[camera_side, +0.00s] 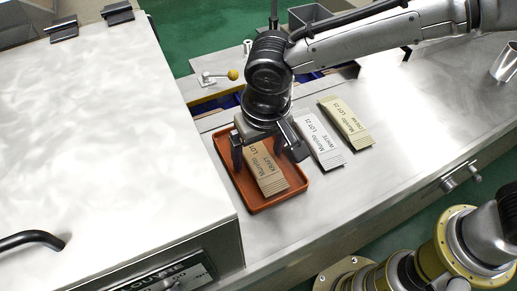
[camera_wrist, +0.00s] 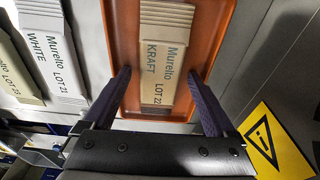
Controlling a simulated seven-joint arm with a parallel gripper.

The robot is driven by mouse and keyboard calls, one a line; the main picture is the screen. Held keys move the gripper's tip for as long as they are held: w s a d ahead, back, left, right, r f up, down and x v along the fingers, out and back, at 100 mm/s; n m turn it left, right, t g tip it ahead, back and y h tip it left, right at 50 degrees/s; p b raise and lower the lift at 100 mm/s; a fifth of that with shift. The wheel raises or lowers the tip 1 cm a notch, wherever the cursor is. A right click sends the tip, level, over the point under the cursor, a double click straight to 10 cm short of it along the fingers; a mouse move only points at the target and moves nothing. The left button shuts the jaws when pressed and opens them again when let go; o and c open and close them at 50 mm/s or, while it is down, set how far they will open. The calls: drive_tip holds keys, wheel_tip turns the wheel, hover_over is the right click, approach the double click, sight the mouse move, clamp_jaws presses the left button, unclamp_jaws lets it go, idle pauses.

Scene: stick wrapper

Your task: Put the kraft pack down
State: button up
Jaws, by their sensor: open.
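The kraft pack (camera_side: 265,172) is a brown flat pack labelled "KRAFT". It lies in the orange-brown tray (camera_side: 275,203), roughly along the tray's length. My gripper (camera_side: 265,152) is over the tray's far end, its fingers open on either side of the pack. In the wrist view the pack (camera_wrist: 165,52) lies between and beyond my open fingers (camera_wrist: 160,88), with a gap on both sides. The tray (camera_wrist: 122,58) shows around it. The pack's far end is partly hidden by my gripper in the side view.
A white pack (camera_side: 318,137) and a cream pack (camera_side: 346,121) lie on the steel table to the right of the tray. A large steel machine (camera_side: 110,130) stands close on the left. A yellow-knobbed lever (camera_side: 232,75) is behind.

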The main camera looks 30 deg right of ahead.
sight(263, 164)
wheel_tip(263, 164, up, 12)
drive_tip(key=s, duration=0.1)
drive_tip(key=shift+s+r, duration=0.15)
drive_tip(key=shift+s, duration=0.25)
drive_tip(key=s+d+r+t, duration=0.1)
drive_tip(key=s+d+r, duration=0.1)
drive_tip(key=d, duration=0.9)
drive_tip(key=s+d+r+t, duration=0.1)
drive_tip(key=d+r, duration=0.1)
drive_tip(key=d, duration=0.9)
drive_tip(key=s+d+f+t, duration=0.1)
drive_tip(key=s+d+f, duration=0.5)
drive_tip(key=s+d, duration=0.5)
drive_tip(key=shift+s+d+t, duration=0.25)
drive_tip(key=shift+s+t, duration=0.15)
drive_tip(key=shift+s, duration=0.1)
